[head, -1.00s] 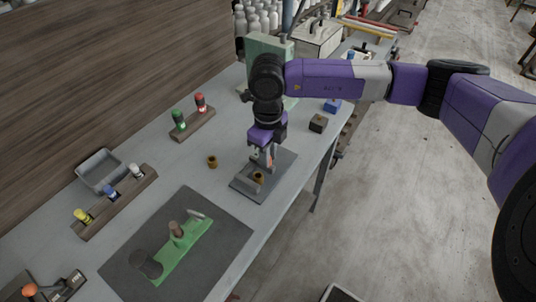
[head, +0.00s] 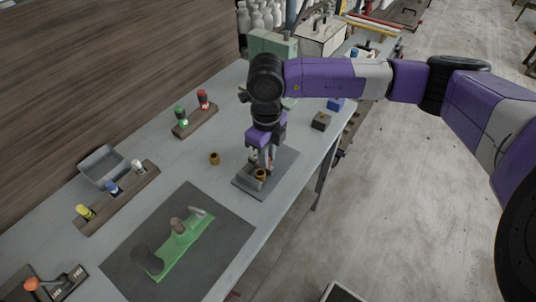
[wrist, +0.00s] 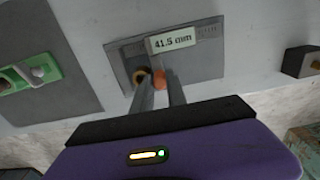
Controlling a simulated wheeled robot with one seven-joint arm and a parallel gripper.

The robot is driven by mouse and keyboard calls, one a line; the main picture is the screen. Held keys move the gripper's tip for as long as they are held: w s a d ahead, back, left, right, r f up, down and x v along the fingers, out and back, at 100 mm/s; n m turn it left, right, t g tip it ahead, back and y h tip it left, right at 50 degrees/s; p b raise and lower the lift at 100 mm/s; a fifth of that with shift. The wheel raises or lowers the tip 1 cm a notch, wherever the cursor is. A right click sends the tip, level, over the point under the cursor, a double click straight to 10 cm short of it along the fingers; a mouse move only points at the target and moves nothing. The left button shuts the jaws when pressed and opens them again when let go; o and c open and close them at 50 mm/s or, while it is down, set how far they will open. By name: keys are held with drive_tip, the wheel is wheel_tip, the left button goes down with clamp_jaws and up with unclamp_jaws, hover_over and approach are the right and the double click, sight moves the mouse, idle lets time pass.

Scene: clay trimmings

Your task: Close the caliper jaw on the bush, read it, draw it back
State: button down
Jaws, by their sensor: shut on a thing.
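The caliper is a grey plate (head: 281,165) on the bench with a raised block and a display (wrist: 171,42) reading 41.5 mm in the wrist view. A brass-coloured bush (wrist: 139,77) sits on the plate below the block; it also shows in the head view (head: 260,175). My gripper (wrist: 159,83) points down over the plate, its fingers shut on the orange jaw grip (wrist: 160,77) right beside the bush. The fingers partly hide the jaw and bush, so I cannot tell whether jaw and bush touch.
A second bush (head: 214,158) stands loose left of the caliper. A dark block (head: 320,121) and a blue block (head: 335,104) lie to the right. A dark mat (head: 128,263) with a green fixture lies in front. A grey tray (head: 92,177) and knobbed racks stand along the wall side.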

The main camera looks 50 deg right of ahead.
drive_tip(key=shift+a, duration=0.85)
idle(0.7)
drive_tip(key=c, duration=0.7)
unclamp_jaws()
drive_tip(key=shift+d, duration=0.1)
wheel_tip(320, 180, up, 8)
drive_tip(key=p, duration=0.3)
idle(1.0)
